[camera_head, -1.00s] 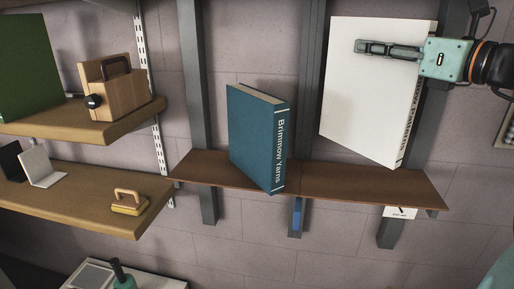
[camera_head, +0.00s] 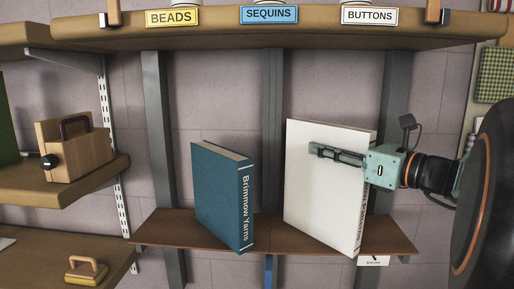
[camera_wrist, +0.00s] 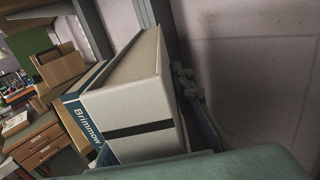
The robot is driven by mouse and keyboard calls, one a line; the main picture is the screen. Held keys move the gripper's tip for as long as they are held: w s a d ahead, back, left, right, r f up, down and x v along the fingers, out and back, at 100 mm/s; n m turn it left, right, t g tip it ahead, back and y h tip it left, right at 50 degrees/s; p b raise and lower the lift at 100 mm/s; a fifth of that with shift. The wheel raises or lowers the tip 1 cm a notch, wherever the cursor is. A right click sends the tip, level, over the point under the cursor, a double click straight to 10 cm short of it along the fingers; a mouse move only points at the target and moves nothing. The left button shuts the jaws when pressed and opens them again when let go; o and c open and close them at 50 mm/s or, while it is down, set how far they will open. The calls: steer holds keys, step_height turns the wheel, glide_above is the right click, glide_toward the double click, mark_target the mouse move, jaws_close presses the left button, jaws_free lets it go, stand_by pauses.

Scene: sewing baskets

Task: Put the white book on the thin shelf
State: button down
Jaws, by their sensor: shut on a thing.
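The white book (camera_head: 318,198) is upright over the right part of the thin brown shelf (camera_head: 273,233). Its lower edge appears at shelf level in the head view; I cannot tell if it touches the board. My gripper (camera_head: 338,155) reaches in from the right and is shut on the white book near its upper spine side. One finger lies across the front cover; the other is hidden behind it. In the wrist view the white book (camera_wrist: 132,97) fills the middle, with a dark band on its spine.
A blue book (camera_head: 220,197), "Brimmow Yarns", stands left of the white book on the thin shelf. A thick shelf (camera_head: 290,32) with bead, sequin and button labels hangs above. Side shelves at left hold a wooden box (camera_head: 78,148) and a yellow-based block (camera_head: 86,270).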

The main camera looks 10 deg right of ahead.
steer(key=shift+r, duration=0.15)
steer(key=c, duration=1.7)
jaws_free()
steer(key=v, duration=1.2)
steer(key=shift+s+b, duration=0.1)
steer(key=shift+b, duration=0.3)
